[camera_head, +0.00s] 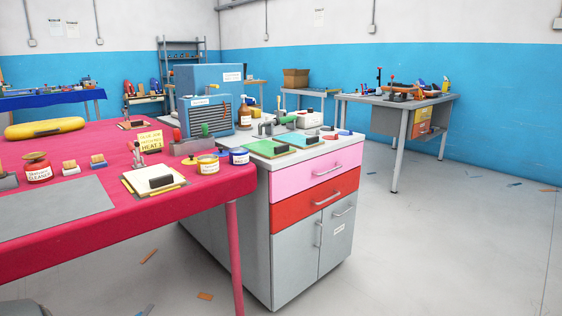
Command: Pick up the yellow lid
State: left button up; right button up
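A small yellow lid (191,160) with a dark knob lies on the red-covered table (120,242), near its right end. It is just left of a yellow can (208,168) with a white label. A blue can (239,161) with a white label stands to the right of the yellow can, close to the table's edge.
A dark block on a yellow-edged pad (133,184) lies in front of the lid, left of the cans. A grey block with tools (190,147) and a yellow sign (150,141) stand behind. A grey cabinet (291,250) adjoins on the right. The floor farther right is mostly open.

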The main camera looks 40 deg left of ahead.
aim_at(191, 160)
jog(key=i+l+u, duration=0.1)
jog(key=i+u, duration=0.25)
jog(key=i+l+u, duration=0.65)
jog(key=j, duration=0.1)
